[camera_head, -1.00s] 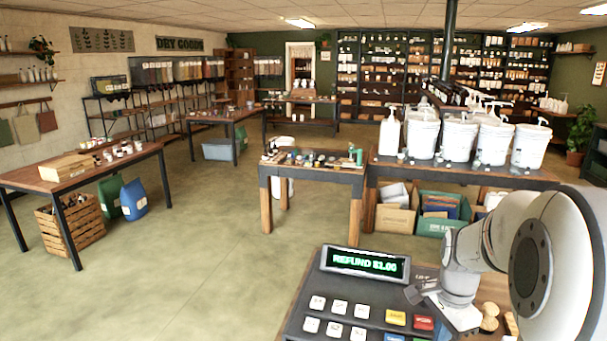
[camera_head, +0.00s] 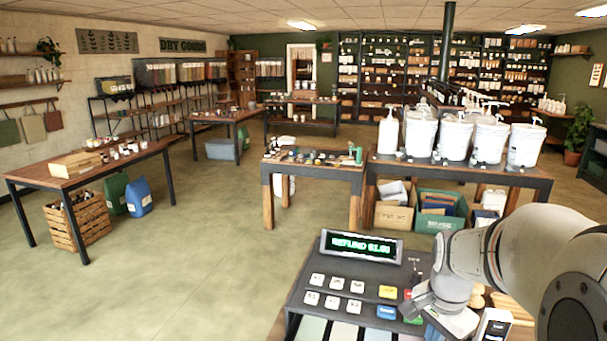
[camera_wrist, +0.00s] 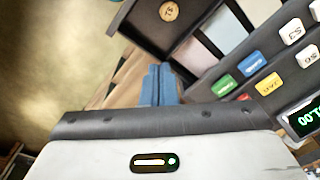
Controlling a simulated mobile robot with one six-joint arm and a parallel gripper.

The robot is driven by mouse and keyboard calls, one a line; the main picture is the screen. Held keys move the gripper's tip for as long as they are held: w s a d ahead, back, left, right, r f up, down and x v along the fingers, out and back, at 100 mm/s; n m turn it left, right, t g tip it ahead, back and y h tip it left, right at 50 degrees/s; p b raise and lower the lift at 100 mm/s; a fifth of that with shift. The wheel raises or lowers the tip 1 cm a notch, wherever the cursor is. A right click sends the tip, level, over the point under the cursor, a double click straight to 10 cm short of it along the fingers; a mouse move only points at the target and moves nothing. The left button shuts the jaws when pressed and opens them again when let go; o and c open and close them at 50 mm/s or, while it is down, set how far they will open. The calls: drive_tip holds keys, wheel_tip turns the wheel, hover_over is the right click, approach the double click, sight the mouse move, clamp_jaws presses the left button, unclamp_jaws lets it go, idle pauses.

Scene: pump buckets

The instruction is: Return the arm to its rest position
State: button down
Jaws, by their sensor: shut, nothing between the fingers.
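My arm reaches in from the right in the head view, bent over the cash register (camera_head: 328,278). My gripper (camera_wrist: 160,84) shows two blue fingers pressed together in the wrist view, shut with nothing between them. In that view the fingers lie beside the register's keypad and an open, dark-framed tray section (camera_wrist: 200,55). A round wooden token (camera_wrist: 168,11) lies in the tray. I cannot tell the height of the fingers above the counter. In the head view the fingertips are hard to make out beside the register's right edge.
The register display (camera_head: 361,246) reads a refund of $1.00. A small white box (camera_head: 494,325) stands right of my wrist. White pump buckets (camera_head: 455,138) stand on the table behind. Open floor (camera_head: 200,260) lies to the left.

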drive_tip(key=s+a+r+n+t+b, duration=0.1)
drive_tip(key=s+a+n+t+b, duration=0.1)
drive_tip(key=s+a+n, duration=0.7)
drive_tip(key=s+n, duration=0.2)
drive_tip(key=n, duration=0.1)
drive_tip(key=shift+a+r+t+b, duration=0.3)
drive_tip(key=shift+r+t, duration=0.1)
